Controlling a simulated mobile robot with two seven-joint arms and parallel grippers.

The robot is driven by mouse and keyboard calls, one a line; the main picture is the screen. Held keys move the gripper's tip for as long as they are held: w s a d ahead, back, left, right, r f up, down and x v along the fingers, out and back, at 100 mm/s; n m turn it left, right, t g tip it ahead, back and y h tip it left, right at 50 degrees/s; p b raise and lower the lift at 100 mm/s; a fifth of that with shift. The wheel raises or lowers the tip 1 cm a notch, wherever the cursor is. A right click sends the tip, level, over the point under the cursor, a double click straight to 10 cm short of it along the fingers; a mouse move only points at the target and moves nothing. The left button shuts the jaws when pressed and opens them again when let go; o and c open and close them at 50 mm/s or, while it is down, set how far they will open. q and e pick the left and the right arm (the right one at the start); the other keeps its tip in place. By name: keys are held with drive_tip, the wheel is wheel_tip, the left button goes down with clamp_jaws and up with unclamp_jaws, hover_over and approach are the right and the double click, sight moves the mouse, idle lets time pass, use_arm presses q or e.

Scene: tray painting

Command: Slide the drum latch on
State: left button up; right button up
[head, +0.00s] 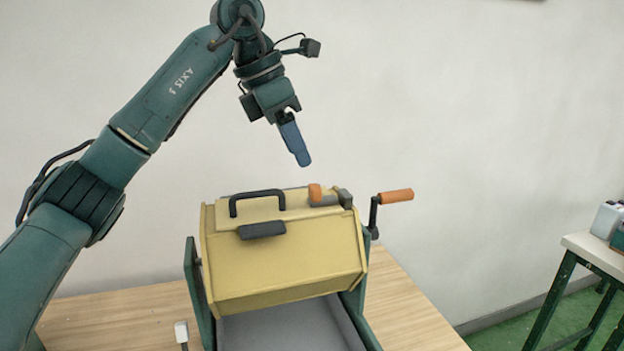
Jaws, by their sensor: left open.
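The yellow drum (285,262) sits in a green frame on the wooden table. Its lid carries a black handle (257,195). The drum latch (315,194) is on the drum's top right, with an orange knob and a grey bar beside a dark block. My left gripper (304,160) points down in the air above the latch, apart from it. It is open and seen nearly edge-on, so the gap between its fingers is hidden. My right gripper is not in view.
A crank with an orange grip (396,195) sticks out at the drum's right. A grey tray (280,332) lies below the drum. A small white-topped part (181,331) stands at the left. A side table (598,247) with containers is far right. The wooden table (410,310) is clear at right.

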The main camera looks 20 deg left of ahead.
sight(314, 186)
use_arm(q)
drive_tip(key=x, duration=0.7)
drive_tip(key=shift+w+d+f+p, duration=0.1)
drive_tip(key=shift+p, duration=0.2)
drive_tip(key=shift+c, duration=0.5)
clamp_jaws()
